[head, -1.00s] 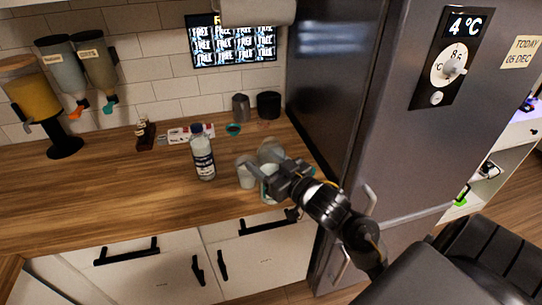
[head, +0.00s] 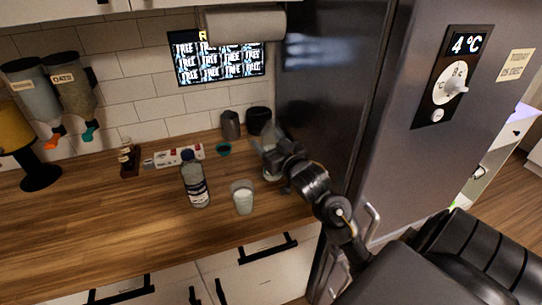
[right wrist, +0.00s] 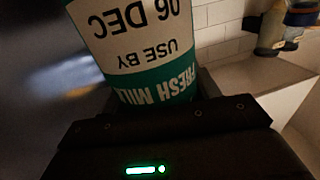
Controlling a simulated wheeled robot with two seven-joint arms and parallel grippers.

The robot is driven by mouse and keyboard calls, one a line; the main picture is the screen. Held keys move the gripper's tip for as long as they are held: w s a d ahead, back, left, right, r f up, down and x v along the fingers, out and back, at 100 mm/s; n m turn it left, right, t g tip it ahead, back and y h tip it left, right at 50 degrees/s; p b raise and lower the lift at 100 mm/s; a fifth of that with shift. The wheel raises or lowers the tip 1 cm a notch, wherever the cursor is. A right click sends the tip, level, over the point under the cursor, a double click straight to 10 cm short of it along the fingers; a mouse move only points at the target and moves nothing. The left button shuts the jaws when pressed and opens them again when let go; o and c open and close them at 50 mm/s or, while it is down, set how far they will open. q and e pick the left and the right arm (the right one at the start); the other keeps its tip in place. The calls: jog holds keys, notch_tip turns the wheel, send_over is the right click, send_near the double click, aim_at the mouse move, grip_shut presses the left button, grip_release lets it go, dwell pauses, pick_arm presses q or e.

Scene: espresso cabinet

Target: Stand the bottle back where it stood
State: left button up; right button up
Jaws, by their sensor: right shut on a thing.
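The milk bottle (head: 269,137) is clear with a white and green label. In the head view it is at the counter's right end by the fridge, partly hidden by my right gripper (head: 279,166). My right gripper is shut on it. In the right wrist view the bottle (right wrist: 140,45) fills the middle, its label reading "fresh milk, use by 06 Dec" upside down. It looks roughly upright; I cannot tell whether its base touches the counter. A glass with white milk (head: 243,198) stands in front, apart from it. My left gripper is not in view.
The fridge (head: 325,100) walls the right side.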

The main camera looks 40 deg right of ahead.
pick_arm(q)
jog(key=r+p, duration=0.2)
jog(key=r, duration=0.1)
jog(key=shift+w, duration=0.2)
pick_arm(e)
jog(key=w+d+f, duration=0.4)
jog(key=w+f, duration=0.1)
jog(key=f, duration=0.4)
jog(key=shift+d+f, duration=0.3)
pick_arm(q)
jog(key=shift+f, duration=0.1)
pick_arm(e)
jog(key=o, duration=0.9)
jog(key=shift+f, duration=0.25)
jog(key=shift+c, duration=0.2)
jog(key=o, duration=0.4)
jog(key=shift+s, duration=0.1)
jog(key=shift+o, duration=0.2)
jog(key=shift+r, duration=0.1)
